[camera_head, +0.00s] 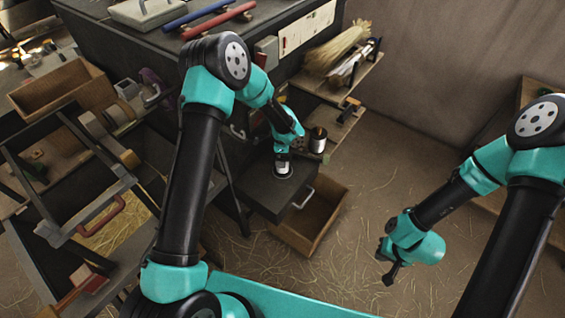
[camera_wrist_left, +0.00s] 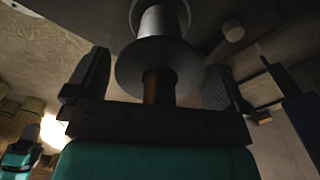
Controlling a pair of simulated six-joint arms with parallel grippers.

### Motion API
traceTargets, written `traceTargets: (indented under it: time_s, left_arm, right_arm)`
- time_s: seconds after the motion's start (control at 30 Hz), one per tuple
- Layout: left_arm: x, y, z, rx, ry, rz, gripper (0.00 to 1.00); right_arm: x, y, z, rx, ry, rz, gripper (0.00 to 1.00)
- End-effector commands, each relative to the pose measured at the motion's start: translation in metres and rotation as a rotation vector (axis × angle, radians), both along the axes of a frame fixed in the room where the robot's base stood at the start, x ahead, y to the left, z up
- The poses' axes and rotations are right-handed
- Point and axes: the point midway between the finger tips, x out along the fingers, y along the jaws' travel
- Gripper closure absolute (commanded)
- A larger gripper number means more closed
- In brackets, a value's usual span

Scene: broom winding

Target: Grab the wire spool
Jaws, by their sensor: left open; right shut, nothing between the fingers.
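In the left wrist view a wire spool (camera_wrist_left: 160,62) with pale grey flanges and a copper-coloured band sits between the two spread fingers of my left gripper (camera_wrist_left: 155,90). The fingers are apart from it on both sides, so it is not clasped. My right gripper (camera_head: 389,270) is shut and empty, over the floor at the right.
An open wooden drawer (camera_head: 318,222) lies below the dark box top (camera_head: 265,192). A shelf (camera_head: 345,95) with a straw bundle (camera_head: 338,46) stands behind. A rack with a red handle (camera_head: 102,220) is at the left. The straw-strewn floor (camera_head: 360,205) is mostly clear.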

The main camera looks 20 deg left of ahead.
Motion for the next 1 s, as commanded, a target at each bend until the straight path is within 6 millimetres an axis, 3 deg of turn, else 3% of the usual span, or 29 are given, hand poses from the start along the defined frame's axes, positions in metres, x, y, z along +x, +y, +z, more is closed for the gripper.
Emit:
traceTargets:
  time_s: [0.17, 1.0]
  left_arm:
    - [-0.0001, -0.0001, 0.0002, 0.0, 0.0, 0.0, 0.0]
    - [-0.0001, -0.0001, 0.0002, 0.0, 0.0, 0.0, 0.79]
  right_arm:
    - [0.0, 0.0, 0.0, 0.0, 0.0, 0.0, 1.0]
    - [0.0, 0.0, 0.0, 0.0, 0.0, 0.0, 1.0]
